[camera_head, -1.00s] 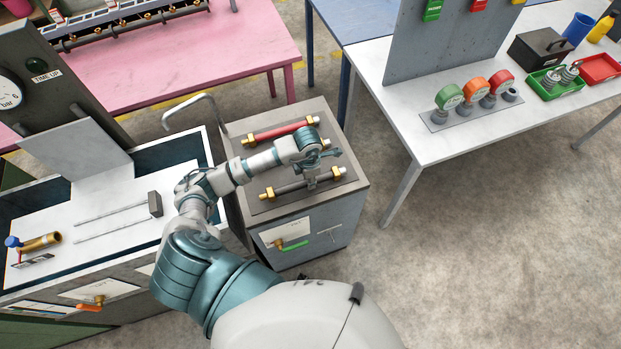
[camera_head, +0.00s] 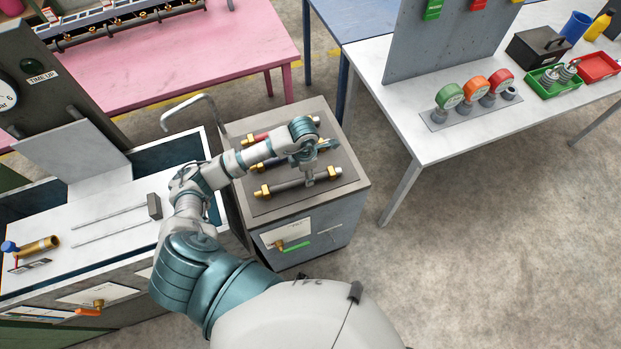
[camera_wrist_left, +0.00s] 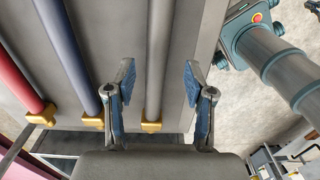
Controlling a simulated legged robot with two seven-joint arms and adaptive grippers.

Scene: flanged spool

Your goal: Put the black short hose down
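The black short hose (camera_head: 291,186), with brass ends, lies along the front of the grey cabinet top (camera_head: 352,184). In the left wrist view the hose (camera_wrist_left: 158,60) runs between the two blue-padded fingers of my left gripper (camera_wrist_left: 157,78). The fingers are spread, with a clear gap on each side of the hose. In the head view my left gripper (camera_head: 309,176) is over the middle of the hose. The wrist view shows the hose lined up beside a blue hose (camera_wrist_left: 66,50) and a red hose (camera_wrist_left: 18,70). My right gripper is out of view.
My left arm partly covers the blue and red hoses in the head view. A bent metal pipe (camera_head: 190,108) rises at the cabinet's back left. A sink-like bench (camera_head: 100,245) adjoins at left. A white table with gauges (camera_head: 450,140) stands at right, across open floor.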

